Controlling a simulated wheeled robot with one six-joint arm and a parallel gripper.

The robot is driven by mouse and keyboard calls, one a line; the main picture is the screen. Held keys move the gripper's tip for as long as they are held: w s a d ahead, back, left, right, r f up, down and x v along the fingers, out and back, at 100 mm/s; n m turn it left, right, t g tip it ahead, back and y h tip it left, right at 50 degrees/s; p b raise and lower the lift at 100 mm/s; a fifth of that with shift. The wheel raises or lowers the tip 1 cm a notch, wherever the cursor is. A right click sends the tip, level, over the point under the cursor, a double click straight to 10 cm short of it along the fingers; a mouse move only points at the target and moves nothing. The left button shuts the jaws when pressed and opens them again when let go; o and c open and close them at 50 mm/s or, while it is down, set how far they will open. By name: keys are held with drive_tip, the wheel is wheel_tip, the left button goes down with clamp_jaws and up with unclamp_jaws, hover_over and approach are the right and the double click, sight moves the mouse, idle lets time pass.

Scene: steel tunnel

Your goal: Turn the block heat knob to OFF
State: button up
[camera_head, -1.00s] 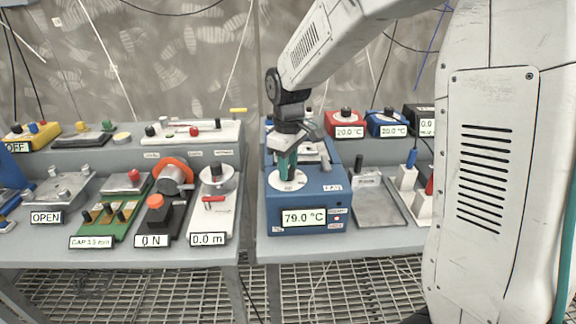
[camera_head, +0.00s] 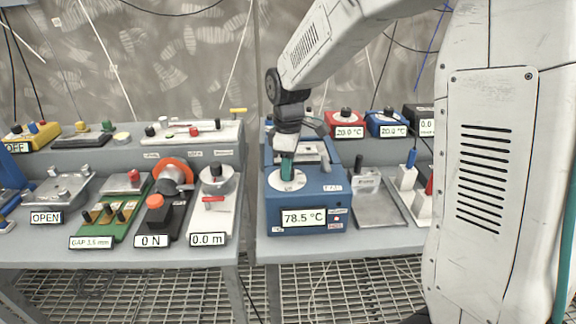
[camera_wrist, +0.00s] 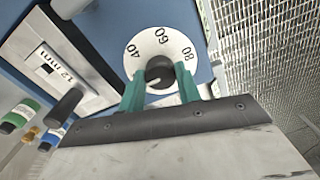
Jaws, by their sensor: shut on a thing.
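The block heat knob (camera_wrist: 159,72) is dark and round, on a white dial (camera_wrist: 153,50) marked 40, 60 and 80 in the wrist view. The green fingers of my gripper (camera_wrist: 160,90) are shut on the knob, one on each side. In the head view my gripper (camera_head: 287,168) reaches down onto the dial (camera_head: 286,181) on top of the blue heater block (camera_head: 330,200). The block's display (camera_head: 304,217) reads 78.5 °C. The knob is hidden behind the fingers in the head view, and no OFF mark is visible on the dial.
A white device with a red lever (camera_head: 213,198) stands left of the block. A grey tray (camera_head: 378,207) lies to its right. Red (camera_head: 345,123) and blue (camera_head: 387,123) boxes stand behind on the raised shelf. The bench's front edge (camera_head: 330,258) is clear.

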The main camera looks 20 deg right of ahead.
drive_tip(key=shift+r, duration=0.1)
drive_tip(key=o, duration=1)
drive_tip(key=shift+c, duration=0.2)
wheel_tip(320, 180, up, 8)
drive_tip(key=shift+f, duration=0.1)
drive_tip(key=shift+s+m, duration=0.1)
drive_tip(key=shift+m, duration=0.4)
drive_tip(key=s+d+r+m, duration=0.1)
drive_tip(key=s+m, duration=0.4)
drive_tip(key=s, duration=1)
drive_tip(key=s+d+r+m+t, duration=0.1)
drive_tip(key=s+m, duration=0.4)
drive_tip(key=s, duration=0.9)
drive_tip(key=shift+s+d+r+m, duration=0.25)
drive_tip(key=shift+s+d+m, duration=0.05)
drive_tip(key=shift+s+d, duration=0.1)
